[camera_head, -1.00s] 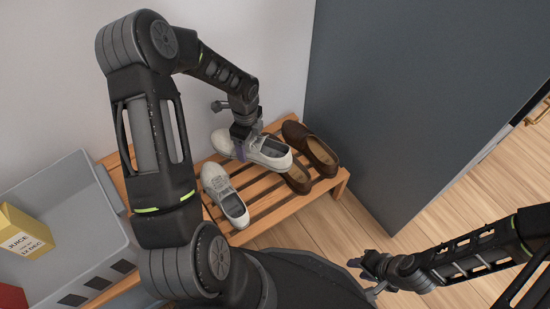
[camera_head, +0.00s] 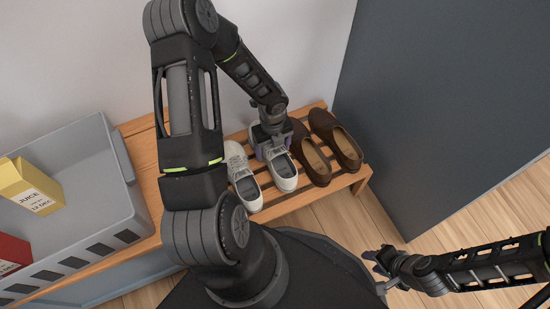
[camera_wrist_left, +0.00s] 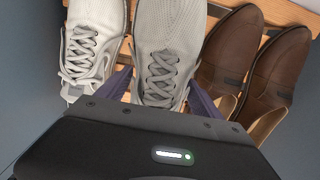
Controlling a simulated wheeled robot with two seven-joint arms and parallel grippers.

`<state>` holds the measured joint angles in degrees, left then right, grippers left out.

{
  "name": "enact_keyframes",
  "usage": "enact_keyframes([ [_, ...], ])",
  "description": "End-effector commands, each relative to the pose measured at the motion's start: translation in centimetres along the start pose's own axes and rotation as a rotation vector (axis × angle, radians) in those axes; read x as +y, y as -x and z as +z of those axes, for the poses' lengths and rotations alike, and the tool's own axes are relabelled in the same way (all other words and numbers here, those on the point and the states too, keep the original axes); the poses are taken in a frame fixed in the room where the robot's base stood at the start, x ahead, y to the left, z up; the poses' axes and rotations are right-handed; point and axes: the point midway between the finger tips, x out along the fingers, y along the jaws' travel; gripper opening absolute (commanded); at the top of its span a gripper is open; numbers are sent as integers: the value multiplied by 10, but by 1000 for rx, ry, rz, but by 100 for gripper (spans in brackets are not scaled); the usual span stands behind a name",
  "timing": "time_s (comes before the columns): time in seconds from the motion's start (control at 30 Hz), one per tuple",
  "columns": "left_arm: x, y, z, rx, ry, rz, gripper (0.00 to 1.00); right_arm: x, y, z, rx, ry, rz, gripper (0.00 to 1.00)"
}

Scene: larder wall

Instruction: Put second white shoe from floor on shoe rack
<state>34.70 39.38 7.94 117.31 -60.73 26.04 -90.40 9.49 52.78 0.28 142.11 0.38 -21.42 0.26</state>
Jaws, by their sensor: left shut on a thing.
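My left gripper (camera_head: 268,143) is shut on a white shoe (camera_head: 284,176), which is upright at the shoe rack, between the other white shoe and the brown pair. In the left wrist view the gripper's dark fingers (camera_wrist_left: 160,88) lie on both sides of this laced shoe (camera_wrist_left: 165,40). The other white shoe (camera_head: 244,181) stands on the rack just to its left. I cannot tell whether the held shoe's sole touches the slats. The wooden slatted rack (camera_head: 310,191) stands against the wall. My right gripper (camera_head: 376,268) is low at the right; its jaw opening is unclear.
Brown shoes (camera_head: 335,138) stand on the rack's right part. A grey crate (camera_head: 128,205) with a yellow juice carton (camera_head: 30,187) and a red box (camera_head: 12,254) is at the left. A dark panel (camera_head: 430,110) rises right of the rack.

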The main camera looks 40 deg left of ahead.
Motion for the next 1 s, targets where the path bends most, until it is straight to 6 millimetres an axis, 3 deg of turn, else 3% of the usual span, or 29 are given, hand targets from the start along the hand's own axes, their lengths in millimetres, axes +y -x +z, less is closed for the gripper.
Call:
enact_keyframes([
  [0.07, -1, -9, 0, 0, -1, -1, 17, 2, -6, -1, 3, 0, 0, 36],
  [0.4, -1, -10, 0, -1, 1, -1, 17, 1, -6, -1, 4, 1, 0, 36],
  [0.7, -1, -46, 0, -1, 1, -1, 17, 8, -26, -3, 13, -1, 0, 36],
  [1.0, -1, -46, 0, -1, 1, -1, 17, 7, -25, -3, 14, -1, 0, 36],
])
